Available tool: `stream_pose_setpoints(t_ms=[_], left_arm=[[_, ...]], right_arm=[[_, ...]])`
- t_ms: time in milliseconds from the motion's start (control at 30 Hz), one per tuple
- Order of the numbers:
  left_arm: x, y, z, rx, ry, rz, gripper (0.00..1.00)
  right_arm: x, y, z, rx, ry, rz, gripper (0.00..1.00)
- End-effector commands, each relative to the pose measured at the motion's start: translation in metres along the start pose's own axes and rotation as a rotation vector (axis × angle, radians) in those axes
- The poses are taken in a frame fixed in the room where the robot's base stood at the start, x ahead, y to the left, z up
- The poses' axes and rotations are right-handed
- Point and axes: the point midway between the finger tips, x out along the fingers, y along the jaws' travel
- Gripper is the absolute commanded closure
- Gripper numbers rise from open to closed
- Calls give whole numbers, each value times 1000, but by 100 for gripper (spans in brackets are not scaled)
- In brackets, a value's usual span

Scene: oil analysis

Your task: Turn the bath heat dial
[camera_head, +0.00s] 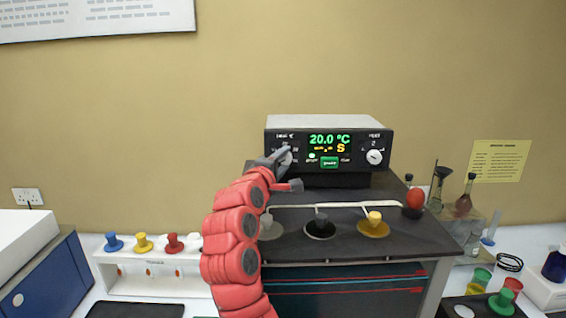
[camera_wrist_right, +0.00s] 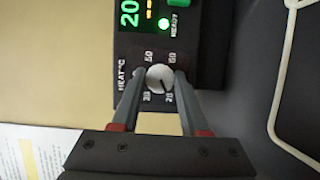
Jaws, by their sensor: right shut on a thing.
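The bath heat dial (camera_wrist_right: 160,78) is a small round light-grey knob with a dark pointer line, on the black control panel (camera_head: 357,140) of the bath unit. Numbers ring it, under a HEAT °C label. My right gripper (camera_wrist_right: 158,82) is shut on the dial, one finger on each side, in the right wrist view. In the head view my right gripper (camera_head: 282,157) covers most of the dial at the panel's left. The green display (camera_head: 329,139) reads 20.0 °C. My left gripper is in neither view.
A second white knob (camera_head: 374,157) is at the panel's right. The bath lid (camera_head: 345,240) below carries black and yellow stoppers, a pale wire rail and a red ball (camera_head: 415,198). A white rack (camera_head: 150,278) with coloured stoppers stands left. Glassware stands right.

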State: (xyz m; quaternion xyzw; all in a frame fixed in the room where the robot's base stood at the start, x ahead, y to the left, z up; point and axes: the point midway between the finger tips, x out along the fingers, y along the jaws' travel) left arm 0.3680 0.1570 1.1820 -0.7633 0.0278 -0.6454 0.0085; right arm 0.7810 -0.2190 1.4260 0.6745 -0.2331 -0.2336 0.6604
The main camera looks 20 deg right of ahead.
Motion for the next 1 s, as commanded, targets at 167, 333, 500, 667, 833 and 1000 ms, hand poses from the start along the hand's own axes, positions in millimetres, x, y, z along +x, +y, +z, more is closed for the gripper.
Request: stream_pose_setpoints(t_ms=[167, 333, 500, 667, 833, 1000], left_arm=[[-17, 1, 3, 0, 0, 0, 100], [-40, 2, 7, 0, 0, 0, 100], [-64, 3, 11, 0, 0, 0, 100], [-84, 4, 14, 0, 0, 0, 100], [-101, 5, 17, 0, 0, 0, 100], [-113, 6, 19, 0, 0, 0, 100]], right_arm=[[0, -4, 0, 65, -1, -28, 100], [0, -6, -1, 176, 2, -74, 100], [0, -4, 1, 322, 1, -131, 100], [0, -4, 1, 460, -2, -194, 100], [0, -2, 2, 605, -1, -252, 100], [0, 0, 2, 730, -2, -307, 100]])
